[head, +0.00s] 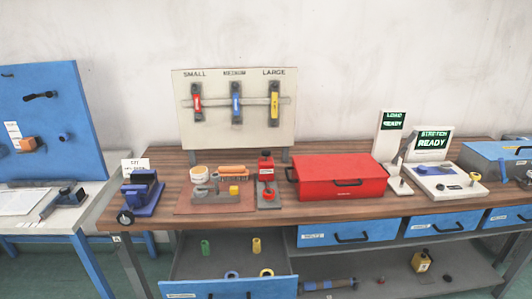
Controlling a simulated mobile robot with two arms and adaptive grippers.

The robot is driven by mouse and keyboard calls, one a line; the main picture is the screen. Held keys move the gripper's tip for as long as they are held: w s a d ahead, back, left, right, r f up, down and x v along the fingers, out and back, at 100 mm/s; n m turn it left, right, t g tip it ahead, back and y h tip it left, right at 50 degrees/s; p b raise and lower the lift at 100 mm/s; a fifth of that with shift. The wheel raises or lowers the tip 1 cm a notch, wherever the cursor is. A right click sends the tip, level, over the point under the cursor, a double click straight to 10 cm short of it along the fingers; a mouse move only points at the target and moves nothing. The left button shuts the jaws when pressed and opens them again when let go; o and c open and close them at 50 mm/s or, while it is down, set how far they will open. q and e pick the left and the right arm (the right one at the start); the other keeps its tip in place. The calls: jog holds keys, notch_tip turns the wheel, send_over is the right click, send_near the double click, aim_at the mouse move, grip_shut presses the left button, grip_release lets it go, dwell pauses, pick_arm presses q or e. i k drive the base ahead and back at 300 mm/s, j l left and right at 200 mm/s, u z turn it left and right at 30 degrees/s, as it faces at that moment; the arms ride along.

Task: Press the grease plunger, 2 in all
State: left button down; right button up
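No part clearly labelled as a grease plunger can be read. A small red upright device (266,168) with a black knob on top stands on a grey base on the wooden bench (330,215); it looks most like a plunger unit, but I cannot tell for sure. The knob sits above the red body, and nothing touches it. Neither my left nor my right gripper shows in the head view.
A closed red toolbox (340,177) stands right of the device. A mat (190,208) with a white tub (199,171) and an orange brush (232,171) lies left. An open blue drawer (230,287) juts out below. Digital stations (435,145) stand at right.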

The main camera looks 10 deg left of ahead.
aim_at(265, 153)
jog(key=i+l+u, duration=0.25)
jog(key=i+l, duration=0.25)
jog(key=i+l+u, duration=0.15)
jog(key=l, duration=0.25)
jog(key=i+l+u, duration=0.1)
jog(key=i+l, duration=0.15)
jog(key=i+l+u, duration=0.15)
jog(key=l, duration=0.3)
jog(key=i+l+u, duration=0.25)
jog(key=i+l, duration=0.15)
jog(key=l, duration=0.4)
jog(key=i+l+u, duration=0.15)
jog(key=l, duration=0.25)
